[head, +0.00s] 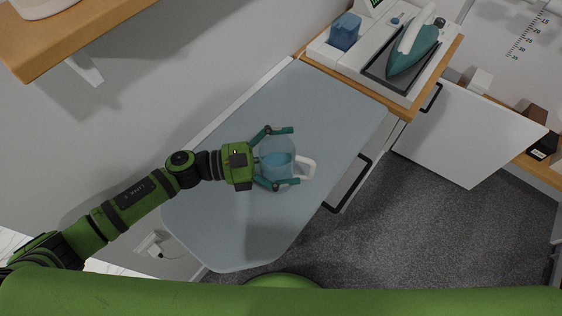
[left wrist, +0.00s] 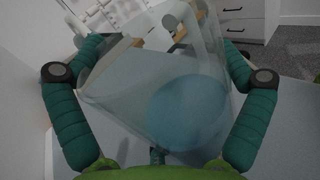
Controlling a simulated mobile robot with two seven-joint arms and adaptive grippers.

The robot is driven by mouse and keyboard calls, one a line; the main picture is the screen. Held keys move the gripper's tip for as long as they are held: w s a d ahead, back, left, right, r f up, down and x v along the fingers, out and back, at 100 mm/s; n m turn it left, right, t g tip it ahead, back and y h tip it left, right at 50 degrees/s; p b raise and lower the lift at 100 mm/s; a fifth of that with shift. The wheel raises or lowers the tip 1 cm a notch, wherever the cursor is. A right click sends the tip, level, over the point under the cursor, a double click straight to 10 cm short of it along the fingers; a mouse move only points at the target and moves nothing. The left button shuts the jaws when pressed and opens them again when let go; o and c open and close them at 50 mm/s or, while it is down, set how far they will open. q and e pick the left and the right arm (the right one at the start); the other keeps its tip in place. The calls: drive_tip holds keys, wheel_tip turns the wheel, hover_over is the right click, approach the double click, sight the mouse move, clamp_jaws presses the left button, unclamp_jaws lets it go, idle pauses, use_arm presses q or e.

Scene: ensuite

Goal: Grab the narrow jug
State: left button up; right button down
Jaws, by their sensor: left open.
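The narrow jug (head: 279,157) is clear with blue in its lower part and a white handle on its right side. It stands on the grey-blue board (head: 330,110). My left gripper (head: 288,156) is open, with one finger on each side of the jug. In the left wrist view the jug (left wrist: 160,115) fills the space between the two fingers of my left gripper (left wrist: 160,80). Whether the fingers touch it I cannot tell. My right gripper is not in view.
A teal iron (head: 411,52) rests on a white stand at the board's upper right, beside a blue box (head: 345,32). A wooden shelf (head: 70,40) juts from the wall at upper left. A white cabinet door (head: 465,135) stands open at right. The board's lower left part is clear.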

use_arm(q)
drive_tip(key=c, duration=1.1)
drive_tip(key=shift+r, duration=0.1)
